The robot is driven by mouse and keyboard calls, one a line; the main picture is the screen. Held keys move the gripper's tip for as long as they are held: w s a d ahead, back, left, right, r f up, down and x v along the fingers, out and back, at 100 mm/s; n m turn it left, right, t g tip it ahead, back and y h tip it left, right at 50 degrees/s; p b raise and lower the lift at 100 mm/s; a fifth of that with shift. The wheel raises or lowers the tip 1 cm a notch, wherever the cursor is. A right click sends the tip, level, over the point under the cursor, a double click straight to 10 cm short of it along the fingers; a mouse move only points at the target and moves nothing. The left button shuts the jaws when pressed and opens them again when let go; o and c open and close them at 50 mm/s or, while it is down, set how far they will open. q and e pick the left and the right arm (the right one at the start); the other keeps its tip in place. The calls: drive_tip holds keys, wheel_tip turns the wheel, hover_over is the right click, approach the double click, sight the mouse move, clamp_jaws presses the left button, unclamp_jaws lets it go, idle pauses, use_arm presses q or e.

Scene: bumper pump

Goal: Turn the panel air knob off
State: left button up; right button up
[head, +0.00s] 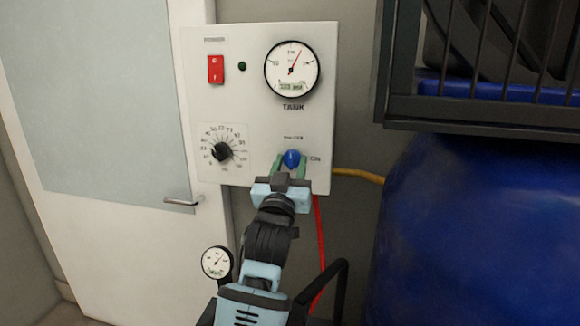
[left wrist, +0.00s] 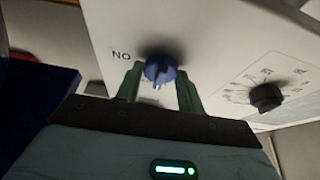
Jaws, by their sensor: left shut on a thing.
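The air knob is a small blue knob (head: 291,158) low on the right side of the white control panel (head: 245,120). In the left wrist view the blue knob (left wrist: 160,68) shows between two green fingers, with a pale mark on its lower edge. My left gripper (head: 290,168) comes up from below, its fingers on either side of the knob and shut on it. The same gripper shows in the left wrist view (left wrist: 160,85). A label stands beside the knob; its small print is hard to read in the head view. My right gripper is not in view.
The panel also carries a red switch (head: 216,69), a dark round light (head: 242,66), a TANK gauge (head: 292,69) and a black dial (head: 222,152). A yellow hose (head: 358,175) and a red hose (head: 320,240) leave the panel. A blue tank (head: 470,230) fills the right.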

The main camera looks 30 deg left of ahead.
use_arm(q)
drive_tip(key=o, duration=1)
drive_tip(key=shift+s+d+f, duration=0.15)
drive_tip(key=shift+s+f, duration=0.15)
drive_tip(key=shift+s, duration=0.25)
drive_tip(key=b+v, duration=0.1)
drive_tip(key=v, duration=0.5)
drive_tip(key=shift+s+d, duration=0.1)
drive_tip(key=shift+s, duration=0.2)
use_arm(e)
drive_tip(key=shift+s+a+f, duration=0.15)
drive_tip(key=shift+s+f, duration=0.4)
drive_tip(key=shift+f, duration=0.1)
